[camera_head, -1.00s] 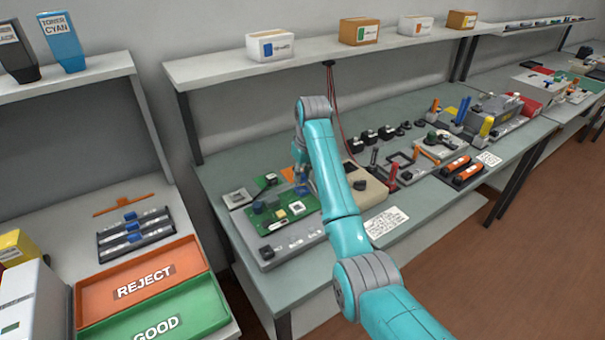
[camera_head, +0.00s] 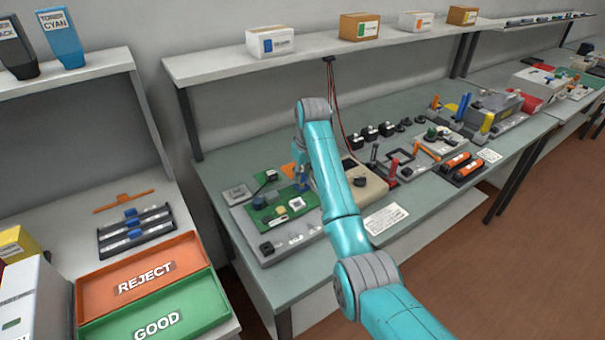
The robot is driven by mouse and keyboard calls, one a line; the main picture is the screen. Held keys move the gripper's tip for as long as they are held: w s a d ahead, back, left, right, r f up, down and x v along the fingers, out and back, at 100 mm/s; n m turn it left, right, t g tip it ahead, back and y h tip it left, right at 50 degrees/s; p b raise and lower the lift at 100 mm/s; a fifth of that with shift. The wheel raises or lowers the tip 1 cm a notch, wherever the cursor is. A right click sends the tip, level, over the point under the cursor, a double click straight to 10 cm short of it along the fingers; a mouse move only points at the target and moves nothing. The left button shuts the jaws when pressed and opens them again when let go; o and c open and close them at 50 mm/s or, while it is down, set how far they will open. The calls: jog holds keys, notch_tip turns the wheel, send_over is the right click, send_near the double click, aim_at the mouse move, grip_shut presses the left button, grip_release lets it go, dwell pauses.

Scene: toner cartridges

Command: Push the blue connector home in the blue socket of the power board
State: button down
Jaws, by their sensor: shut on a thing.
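The green power board (camera_head: 284,214) lies on a grey base on the bench, left of my arm. It carries several small parts, among them dark blue blocks on its left side. My gripper (camera_head: 302,186) points down at the board's right back edge, partly hidden by my forearm. It is shut on a small blue piece that looks like the blue connector (camera_head: 303,189). The blue socket cannot be told apart at this size. How far the connector sits in it cannot be seen.
A beige device (camera_head: 364,188) stands close to the right of my gripper. A grey block (camera_head: 237,192) and a small green board (camera_head: 265,175) lie behind the power board. Red cables (camera_head: 340,125) hang from the shelf behind my arm. Bare bench lies in front of the base.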

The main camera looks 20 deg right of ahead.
jog(key=shift+f, duration=0.85)
dwell(0.7)
jog(key=c, duration=0.9)
grip_release()
